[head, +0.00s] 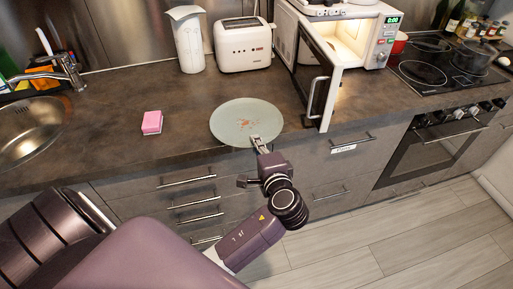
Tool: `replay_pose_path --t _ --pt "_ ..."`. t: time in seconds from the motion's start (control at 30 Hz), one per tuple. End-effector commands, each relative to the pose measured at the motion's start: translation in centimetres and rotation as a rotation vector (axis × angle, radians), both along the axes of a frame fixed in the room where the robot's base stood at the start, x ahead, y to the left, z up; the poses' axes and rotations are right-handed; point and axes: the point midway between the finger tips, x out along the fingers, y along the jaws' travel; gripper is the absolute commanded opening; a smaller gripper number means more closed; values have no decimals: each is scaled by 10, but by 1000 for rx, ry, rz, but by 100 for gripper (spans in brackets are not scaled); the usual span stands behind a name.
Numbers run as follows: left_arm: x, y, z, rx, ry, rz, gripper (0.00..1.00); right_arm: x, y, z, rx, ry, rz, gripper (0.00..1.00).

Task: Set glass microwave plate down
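The lower finger is hidden. My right gripper is out of view.
The microwave (378,30) has its door (318,75) open over the counter. A pink sponge (152,122) lies left of the plate. A toaster (243,45) and white pitcher (187,40) stand behind. A sink (30,130) is far left, a cooktop (440,65) right. Counter beside the sponge is clear.

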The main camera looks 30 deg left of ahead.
Motion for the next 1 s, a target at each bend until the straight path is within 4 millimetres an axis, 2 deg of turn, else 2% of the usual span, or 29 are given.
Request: replay_pose_path --t 0.13,0.53,0.7,1.0 --pt "1 0 -15 6 -4 -2 0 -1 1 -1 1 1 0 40" --pt "1 0 -20 3 -6 -2 0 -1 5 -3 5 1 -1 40" --pt "0 0 -22 0 -2 -1 22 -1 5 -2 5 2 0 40" --pt "0 0 -20 0 -2 -1 22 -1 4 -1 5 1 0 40"
